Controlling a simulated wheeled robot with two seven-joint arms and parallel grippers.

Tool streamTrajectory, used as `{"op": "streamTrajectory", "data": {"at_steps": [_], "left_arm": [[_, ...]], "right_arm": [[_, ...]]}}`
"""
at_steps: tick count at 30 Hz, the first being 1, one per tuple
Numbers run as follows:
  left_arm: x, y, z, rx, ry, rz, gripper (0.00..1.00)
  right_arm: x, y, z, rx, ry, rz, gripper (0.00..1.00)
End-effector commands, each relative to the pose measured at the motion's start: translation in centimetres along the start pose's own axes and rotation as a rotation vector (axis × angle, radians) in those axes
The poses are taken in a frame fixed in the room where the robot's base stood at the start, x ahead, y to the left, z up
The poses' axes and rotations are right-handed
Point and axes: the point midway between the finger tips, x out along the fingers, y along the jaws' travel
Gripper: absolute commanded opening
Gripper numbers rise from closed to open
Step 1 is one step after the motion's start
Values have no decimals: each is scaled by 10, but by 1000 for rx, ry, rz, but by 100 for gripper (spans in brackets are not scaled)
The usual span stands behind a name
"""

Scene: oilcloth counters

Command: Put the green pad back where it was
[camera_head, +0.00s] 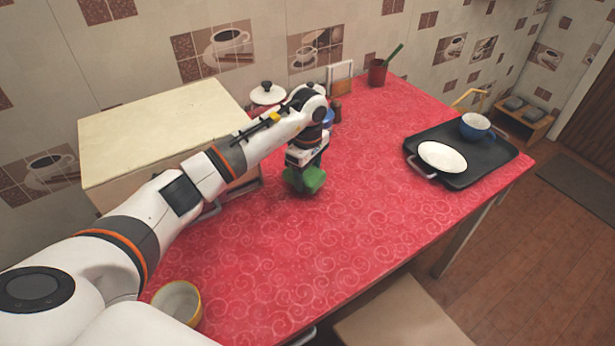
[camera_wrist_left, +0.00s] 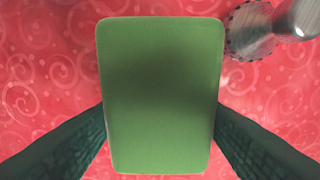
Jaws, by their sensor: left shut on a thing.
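The green pad (camera_head: 311,180) is held by my left gripper (camera_head: 304,172) over the red oilcloth counter, near its middle. Whether the pad touches the cloth is hard to tell in the head view. In the left wrist view the pad (camera_wrist_left: 161,95) is a green rectangle with rounded corners. The two dark fingers of my left gripper (camera_wrist_left: 160,135) press on its left and right long sides. My right gripper is not in view.
A metal object (camera_wrist_left: 262,30) stands close to the pad's upper right corner. A black tray (camera_head: 490,160) holds a white plate (camera_head: 442,156) and a blue cup (camera_head: 474,126). A yellow bowl (camera_head: 178,300) sits near the front. The red counter (camera_head: 350,235) is clear between.

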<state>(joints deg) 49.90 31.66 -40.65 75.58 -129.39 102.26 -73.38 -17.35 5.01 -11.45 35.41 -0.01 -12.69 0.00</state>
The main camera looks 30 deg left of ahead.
Motion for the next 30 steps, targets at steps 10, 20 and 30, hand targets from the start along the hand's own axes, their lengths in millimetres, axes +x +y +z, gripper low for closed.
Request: {"op": "streamTrajectory", "data": {"at_steps": [10,20,30], "left_arm": [[17,0,0,1,0,0,37],[19,0,0,1,0,0,80],[10,-1,0,1,-1,-2,80]], "right_arm": [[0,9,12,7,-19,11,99],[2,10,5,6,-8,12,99],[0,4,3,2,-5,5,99]]}}
